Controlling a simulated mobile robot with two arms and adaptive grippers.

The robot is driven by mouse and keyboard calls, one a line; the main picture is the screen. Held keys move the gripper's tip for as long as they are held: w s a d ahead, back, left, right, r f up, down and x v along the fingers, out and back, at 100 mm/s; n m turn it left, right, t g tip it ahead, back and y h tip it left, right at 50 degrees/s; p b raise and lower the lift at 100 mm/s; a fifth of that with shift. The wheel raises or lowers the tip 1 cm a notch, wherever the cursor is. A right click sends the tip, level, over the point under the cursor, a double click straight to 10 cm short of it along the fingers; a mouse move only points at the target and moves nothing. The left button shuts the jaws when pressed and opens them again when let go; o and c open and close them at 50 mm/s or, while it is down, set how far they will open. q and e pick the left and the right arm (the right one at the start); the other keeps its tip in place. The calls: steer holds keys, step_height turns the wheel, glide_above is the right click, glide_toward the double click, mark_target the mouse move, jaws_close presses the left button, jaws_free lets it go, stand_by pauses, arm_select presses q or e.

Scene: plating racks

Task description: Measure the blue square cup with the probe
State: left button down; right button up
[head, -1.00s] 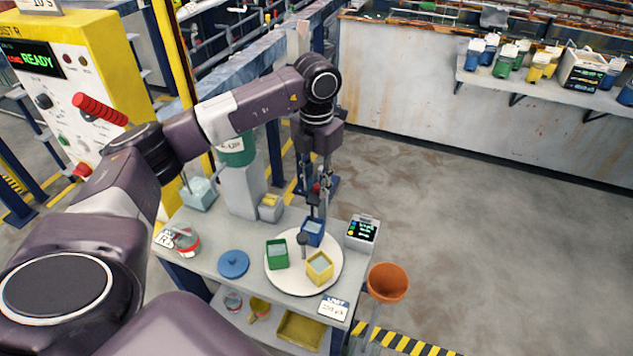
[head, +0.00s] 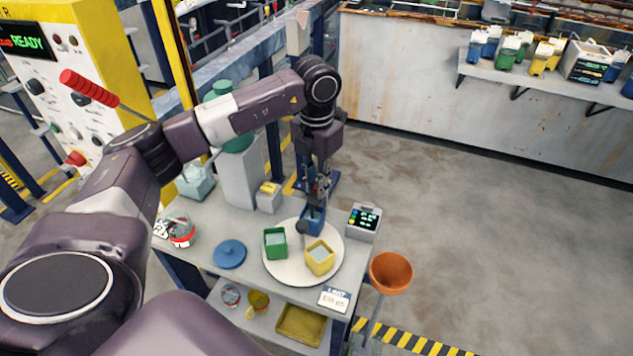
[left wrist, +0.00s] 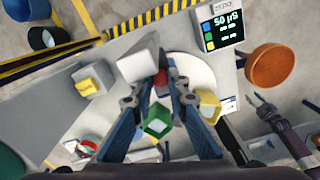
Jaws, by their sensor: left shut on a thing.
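The blue square cup (head: 313,221) stands at the back of the round white plate (head: 290,275), beside the green square cup (head: 275,241) and behind the yellow square cup (head: 320,258). My left gripper (head: 317,190) points down right above the blue cup. It is shut on the probe, of which a red part (left wrist: 160,82) shows between the fingers in the left wrist view. The tip is hidden, so I cannot tell how deep it sits in the cup. The meter (left wrist: 222,30) reads about 50 µS. My right gripper (left wrist: 258,99) shows small at the right of the left wrist view.
A grey holder with a yellow top (head: 268,196) and a grey pedestal (head: 241,180) stand left of the plate. A blue lid (head: 230,254) lies at the front left. An orange bowl (head: 391,272) is right of the table. Floor to the right is free.

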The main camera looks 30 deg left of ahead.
arm_select(q)
steer(key=shift+f, duration=0.55)
steer(key=shift+s+r, duration=0.1)
arm_select(e)
steer(key=shift+a+f, duration=0.1)
steer(key=shift+f, duration=0.3)
arm_select(q)
steer(key=c, duration=1.8)
jaws_free()
steer(key=shift+c, duration=0.2)
steer(key=shift+r, duration=0.1)
step_height(320, 180, up, 12)
steer(key=shift+f, duration=0.2)
